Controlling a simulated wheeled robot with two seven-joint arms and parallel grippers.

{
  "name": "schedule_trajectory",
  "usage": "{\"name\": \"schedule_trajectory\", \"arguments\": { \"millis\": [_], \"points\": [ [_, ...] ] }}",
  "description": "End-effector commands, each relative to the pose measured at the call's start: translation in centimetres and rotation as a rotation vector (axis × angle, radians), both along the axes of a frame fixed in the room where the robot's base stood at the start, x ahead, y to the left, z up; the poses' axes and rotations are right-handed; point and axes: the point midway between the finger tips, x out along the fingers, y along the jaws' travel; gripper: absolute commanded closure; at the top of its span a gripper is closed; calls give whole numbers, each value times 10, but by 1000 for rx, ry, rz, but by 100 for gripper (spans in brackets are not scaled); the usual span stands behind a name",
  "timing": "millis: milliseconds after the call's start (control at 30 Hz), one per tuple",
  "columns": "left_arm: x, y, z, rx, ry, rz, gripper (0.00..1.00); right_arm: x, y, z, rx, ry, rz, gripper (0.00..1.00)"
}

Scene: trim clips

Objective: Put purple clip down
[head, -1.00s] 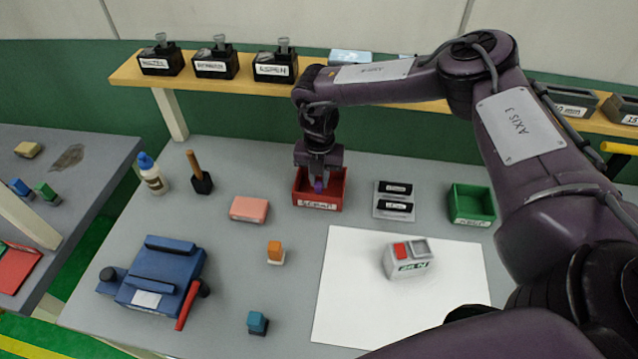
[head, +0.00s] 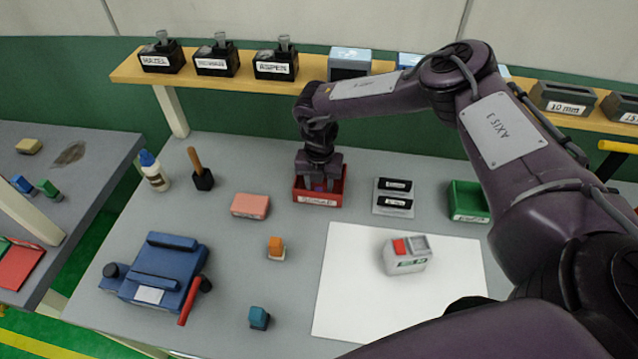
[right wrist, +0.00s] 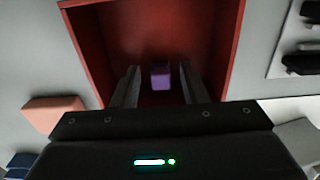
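The purple clip (head: 319,187) is at the red bin (head: 318,200), low between my right gripper's fingers. In the right wrist view the purple clip (right wrist: 160,75) sits inside the red bin (right wrist: 88,50), with a gap to the finger on either side. My right gripper (head: 319,182) points down into the bin. In the right wrist view this gripper (right wrist: 158,88) is open around the clip, not gripping it. My left gripper is not in view.
A pink block (head: 250,206) lies left of the red bin. A black-slotted plate (head: 394,197) and a green bin (head: 468,202) stand to its right. A white sheet (head: 345,300) bears a grey device (head: 407,255). A shelf (head: 215,83) runs behind.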

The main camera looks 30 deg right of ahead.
Motion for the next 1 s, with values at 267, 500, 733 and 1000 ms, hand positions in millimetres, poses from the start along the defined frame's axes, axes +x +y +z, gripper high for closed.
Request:
{"name": "schedule_trajectory", "arguments": {
  "millis": [267, 500, 733, 1000],
  "points": [
    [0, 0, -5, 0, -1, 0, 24, 1, 0, 19, 3, -3, -1, 61],
    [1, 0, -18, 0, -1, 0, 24, 1, 0, 59, 2, -4, 0, 61],
    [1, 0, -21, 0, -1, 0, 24, 0, 0, 77, 1, -1, 0, 61],
    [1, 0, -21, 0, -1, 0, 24, 0, 0, 78, 0, 0, 0, 61]
  ]
}}
